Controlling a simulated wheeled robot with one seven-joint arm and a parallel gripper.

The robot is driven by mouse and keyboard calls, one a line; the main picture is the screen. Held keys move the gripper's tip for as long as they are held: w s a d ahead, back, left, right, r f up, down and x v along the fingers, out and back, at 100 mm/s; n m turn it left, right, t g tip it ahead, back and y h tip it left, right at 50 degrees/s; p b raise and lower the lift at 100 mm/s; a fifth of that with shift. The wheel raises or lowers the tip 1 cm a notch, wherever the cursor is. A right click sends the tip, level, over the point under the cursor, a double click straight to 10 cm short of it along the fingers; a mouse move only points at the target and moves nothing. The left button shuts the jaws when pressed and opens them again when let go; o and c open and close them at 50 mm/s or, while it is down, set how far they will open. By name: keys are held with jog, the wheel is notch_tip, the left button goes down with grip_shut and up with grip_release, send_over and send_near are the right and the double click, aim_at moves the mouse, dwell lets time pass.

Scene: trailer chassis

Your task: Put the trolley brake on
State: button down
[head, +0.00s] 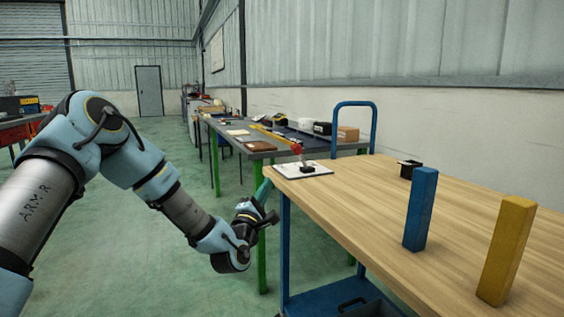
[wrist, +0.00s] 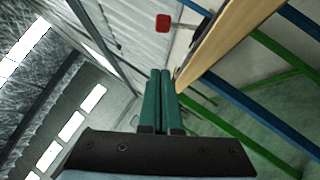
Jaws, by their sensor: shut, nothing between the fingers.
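The trolley (head: 365,190) has a wooden top and a blue frame, and stands at the right in the head view. A small lever with a red knob (head: 297,149) stands on a white plate (head: 318,172) at the top's far left corner; I take it for the brake. In the wrist view a red piece (wrist: 163,23), likely that knob, shows beyond the fingertips. My gripper (head: 266,184) is shut and empty, beside the trolley's left edge, below and left of the lever and apart from it. Its teal fingers (wrist: 160,74) point upward.
A blue block (head: 420,210) and a yellow block (head: 507,250) stand upright on the trolley top, with a small black item (head: 409,169) behind. A cluttered workbench (head: 225,128) with green legs stands beyond. The floor (head: 150,240) left of the trolley is free.

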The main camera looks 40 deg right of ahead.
jog(key=p, duration=0.1)
send_near(300, 157)
jog(key=w+r, duration=0.1)
jog(key=w+d+r, duration=0.1)
jog(key=w, duration=0.1)
jog(key=w+r, duration=0.1)
jog(key=w, duration=0.1)
jog(key=shift+w+d+r, duration=0.1)
jog(key=shift+w+d, duration=0.15)
jog(key=shift+d, duration=0.15)
jog(key=shift+s+d+r, duration=0.25)
jog(key=shift+d+r, duration=0.2)
jog(key=shift+d, duration=0.3)
